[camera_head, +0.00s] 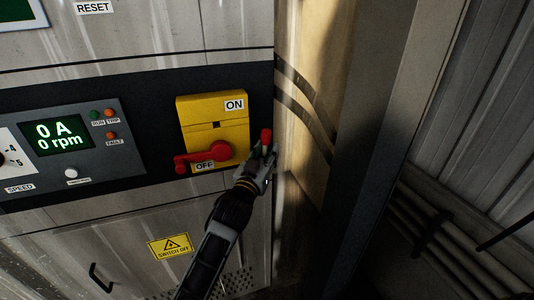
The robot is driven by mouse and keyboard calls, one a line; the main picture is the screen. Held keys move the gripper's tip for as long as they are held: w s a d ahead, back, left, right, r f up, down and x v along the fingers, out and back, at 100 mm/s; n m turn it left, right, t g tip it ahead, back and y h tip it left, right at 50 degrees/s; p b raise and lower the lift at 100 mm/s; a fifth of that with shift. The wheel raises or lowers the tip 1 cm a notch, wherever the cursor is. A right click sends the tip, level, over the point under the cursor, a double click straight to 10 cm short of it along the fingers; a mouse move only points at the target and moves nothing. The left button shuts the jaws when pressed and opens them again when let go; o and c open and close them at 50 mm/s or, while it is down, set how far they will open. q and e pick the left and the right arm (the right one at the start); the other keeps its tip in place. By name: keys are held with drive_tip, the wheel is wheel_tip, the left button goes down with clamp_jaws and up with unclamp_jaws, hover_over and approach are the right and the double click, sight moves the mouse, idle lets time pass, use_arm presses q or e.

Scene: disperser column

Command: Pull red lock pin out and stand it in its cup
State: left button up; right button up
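The red lock pin (266,137) shows upright at the right edge of the dark panel band, just right of the yellow switch box (214,112). The fingers hide the pin's lower end. The red switch handle (205,155) on the yellow box lies toward the left, above the OFF label. I cannot make out the cup; the gripper may hide it.
A control panel (70,141) left of the box has a display reading 0 A, 0 rpm. A yellow warning label (171,246) and a black door handle (100,278) are below. A column (360,110) stands close on the right. Pipes (440,225) run beyond it.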

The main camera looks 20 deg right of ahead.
use_arm(q)
wheel_tip(320, 180, down, 7)
drive_tip(key=g+y, duration=0.1)
drive_tip(key=shift+w+a, duration=0.2)
drive_tip(key=shift+s+a, duration=0.15)
drive_tip(key=s+a+r+t+h, duration=0.1)
drive_tip(key=s+a+r, duration=0.4)
drive_tip(key=s, duration=0.4)
drive_tip(key=shift+s+a+r, duration=0.3)
drive_tip(key=shift+s+a, duration=0.05)
drive_tip(key=shift+a, duration=0.4)
idle(0.7)
